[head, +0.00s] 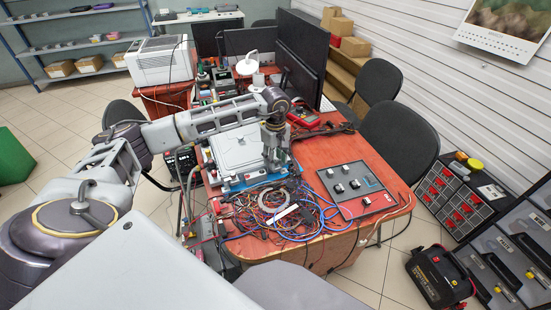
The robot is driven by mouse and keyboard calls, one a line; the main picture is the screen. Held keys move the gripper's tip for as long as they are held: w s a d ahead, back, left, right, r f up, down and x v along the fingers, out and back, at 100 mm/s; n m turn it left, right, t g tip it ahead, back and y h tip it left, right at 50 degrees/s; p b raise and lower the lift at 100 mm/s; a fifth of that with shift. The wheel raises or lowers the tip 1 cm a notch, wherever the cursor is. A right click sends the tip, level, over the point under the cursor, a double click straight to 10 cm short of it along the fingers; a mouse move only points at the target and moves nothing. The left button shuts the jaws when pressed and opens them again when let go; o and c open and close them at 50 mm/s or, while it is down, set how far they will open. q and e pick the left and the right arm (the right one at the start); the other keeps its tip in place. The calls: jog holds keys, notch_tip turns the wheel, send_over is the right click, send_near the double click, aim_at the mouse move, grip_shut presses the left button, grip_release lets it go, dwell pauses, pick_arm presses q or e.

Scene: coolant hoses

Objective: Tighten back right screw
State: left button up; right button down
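A light grey square plate (237,151) lies on a blue-edged base (233,187) on the red-brown table. My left arm reaches in from the left across the table. The gripper hides that corner, and I cannot make out the back right screw. I cannot tell whether the fingers are open or touching anything. My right gripper is not in view.
Tangled wires (270,210) lie in front of the base. A dark panel with knobs (355,187) lies at the table's right. A red multimeter (303,118), a white lamp (247,66) and monitors (300,62) stand behind. Bare table shows between panel and gripper.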

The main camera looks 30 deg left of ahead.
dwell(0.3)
pick_arm(q)
notch_tip(320, 180, up, 12)
dwell(0.8)
jog(key=shift+r, duration=0.1)
dwell(0.4)
